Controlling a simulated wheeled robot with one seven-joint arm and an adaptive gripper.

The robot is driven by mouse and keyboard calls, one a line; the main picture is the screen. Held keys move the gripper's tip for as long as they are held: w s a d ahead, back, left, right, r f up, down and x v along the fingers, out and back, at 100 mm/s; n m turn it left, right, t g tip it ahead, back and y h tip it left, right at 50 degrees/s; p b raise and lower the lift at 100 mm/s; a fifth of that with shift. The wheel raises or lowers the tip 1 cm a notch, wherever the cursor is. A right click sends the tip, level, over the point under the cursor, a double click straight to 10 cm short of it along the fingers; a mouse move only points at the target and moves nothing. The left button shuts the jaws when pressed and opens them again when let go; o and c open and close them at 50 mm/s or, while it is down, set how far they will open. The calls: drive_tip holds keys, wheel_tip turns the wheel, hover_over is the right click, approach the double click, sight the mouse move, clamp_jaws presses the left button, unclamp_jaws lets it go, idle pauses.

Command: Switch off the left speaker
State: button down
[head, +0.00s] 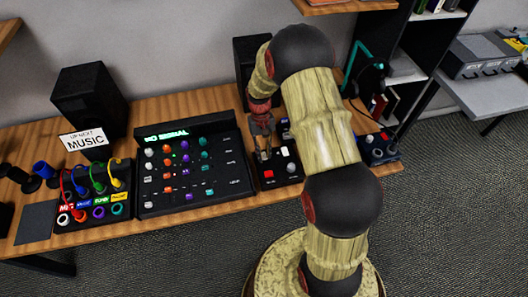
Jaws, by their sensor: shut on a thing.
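The left speaker (88,98) is a black box standing at the back left of the wooden desk, behind a white "UP NEXT MUSIC" sign. A second black speaker (246,50) stands at the back, partly hidden by my arm. My gripper (263,156) points down over a small black switch box (277,181), at its left side. It is shut on a small control there, which the fingers mostly hide. A red button (268,174) and pale knobs (284,152) show on this box. The gripper is well to the right of the left speaker.
A mixer panel (155,207) reading "NO SIGNAL" lies left of my gripper. A patch box (93,218) with coloured cables is farther left. My arm covers part of the desk.

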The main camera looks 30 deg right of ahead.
sight(263, 155)
drive_tip(key=c, duration=1.7)
unclamp_jaws()
drive_tip(key=v, duration=1.2)
drive_tip(key=shift+w, duration=0.15)
drive_tip(key=s+a+r+n+t, duration=0.1)
drive_tip(key=s+a+r, duration=0.3)
drive_tip(key=s+r, duration=0.4)
drive_tip(key=s+a+r+n+t, duration=0.1)
drive_tip(key=s+a+r+t, duration=0.3)
drive_tip(key=s+r, duration=0.4)
drive_tip(key=s+a+r+n+t, duration=0.1)
drive_tip(key=s+a+r+t, duration=0.2)
drive_tip(key=s+r, duration=0.5)
drive_tip(key=shift+a+h, duration=0.4)
drive_tip(key=shift+a, duration=0.45)
